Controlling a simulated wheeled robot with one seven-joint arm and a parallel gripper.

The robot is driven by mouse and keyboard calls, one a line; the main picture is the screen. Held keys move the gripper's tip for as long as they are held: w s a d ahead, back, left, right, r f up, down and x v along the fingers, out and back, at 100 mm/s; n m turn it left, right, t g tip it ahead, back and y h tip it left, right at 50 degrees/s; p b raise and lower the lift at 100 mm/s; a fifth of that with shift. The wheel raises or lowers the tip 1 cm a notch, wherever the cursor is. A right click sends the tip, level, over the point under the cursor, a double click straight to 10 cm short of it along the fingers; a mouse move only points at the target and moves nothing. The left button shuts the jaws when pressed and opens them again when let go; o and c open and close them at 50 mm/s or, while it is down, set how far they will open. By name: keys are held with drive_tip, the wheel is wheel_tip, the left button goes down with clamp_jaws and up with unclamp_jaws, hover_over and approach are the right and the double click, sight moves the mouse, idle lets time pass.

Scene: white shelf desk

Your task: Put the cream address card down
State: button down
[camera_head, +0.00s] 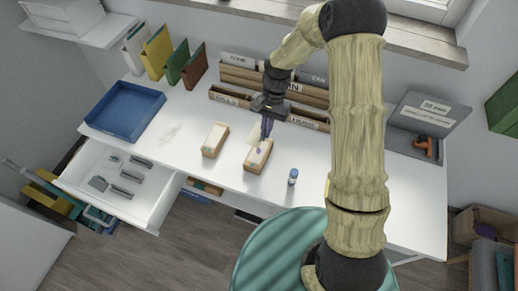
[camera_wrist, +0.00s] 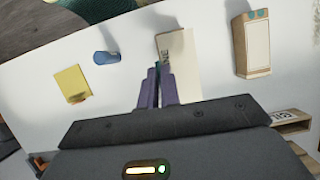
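The cream address card (camera_wrist: 187,75) is in my gripper (camera_wrist: 159,72), whose purple fingers are close together at its edge. It shows as a pale patch beside the fingers in the head view (camera_head: 254,132). My gripper (camera_head: 264,138) is low over the desk, just above a small wooden box (camera_head: 257,161). In the wrist view the card overlaps this box, and dark letters show near the fingertips. I cannot tell whether the card touches the box.
A second wooden box (camera_head: 215,140) stands to the left. A small blue-capped bottle (camera_head: 293,177) stands to the right. A blue tray (camera_head: 122,108) sits at the far left, above an open drawer (camera_head: 150,196). Wooden racks (camera_head: 308,93) line the back. Yellow notes (camera_wrist: 71,83) lie on the desk.

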drive_tip(key=p, duration=0.1)
hover_over(264, 155)
drive_tip(key=w, duration=0.1)
drive_tip(key=shift+w+d+f, duration=0.1)
drive_tip(key=shift+f, duration=1.4)
drive_tip(key=shift+d+f, duration=0.1)
drive_tip(key=shift+f, duration=1.35)
drive_tip(key=shift+f+p, duration=0.65)
drive_tip(key=shift+f, duration=1.4)
drive_tip(key=shift+f, duration=0.15)
drive_tip(key=c, duration=1.6)
unclamp_jaws()
